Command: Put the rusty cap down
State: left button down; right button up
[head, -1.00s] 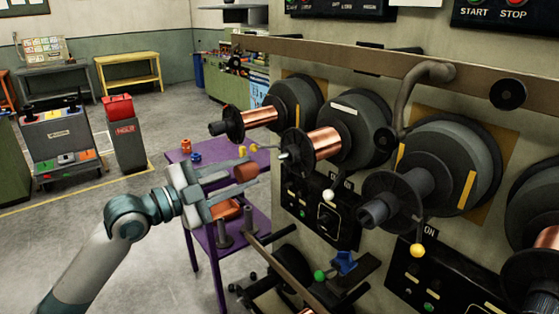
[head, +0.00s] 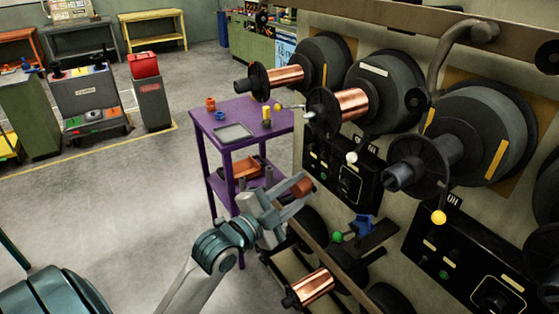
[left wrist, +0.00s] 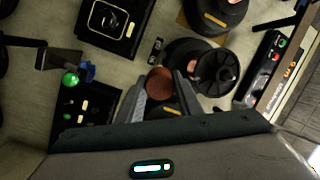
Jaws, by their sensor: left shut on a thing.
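The rusty cap (head: 302,187) is a small reddish-brown round piece. My left gripper (head: 295,192) is shut on it and holds it in the air, in front of the machine wall and to the right of the purple cart. In the left wrist view the cap (left wrist: 160,80) sits between the two fingertips (left wrist: 160,88), its round face showing. The rest of the cap is hidden by the fingers. My right gripper is not in view.
The purple cart (head: 207,114) has a grey tray (head: 233,133), orange and blue small pieces and a yellow piece on top. An orange bin (head: 246,167) is on its lower shelf. Copper spools (head: 338,105) jut from the machine at right. Open floor lies left.

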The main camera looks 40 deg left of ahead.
pick_arm(q)
jog(key=d+f+n+y, duration=0.1)
jog(key=d+f+y, duration=0.1)
jog(key=d, duration=0.8)
jog(key=shift+s+f+n+y, duration=0.3)
jog(key=shift+s+f+y, duration=0.1)
jog(key=shift+f, duration=0.1)
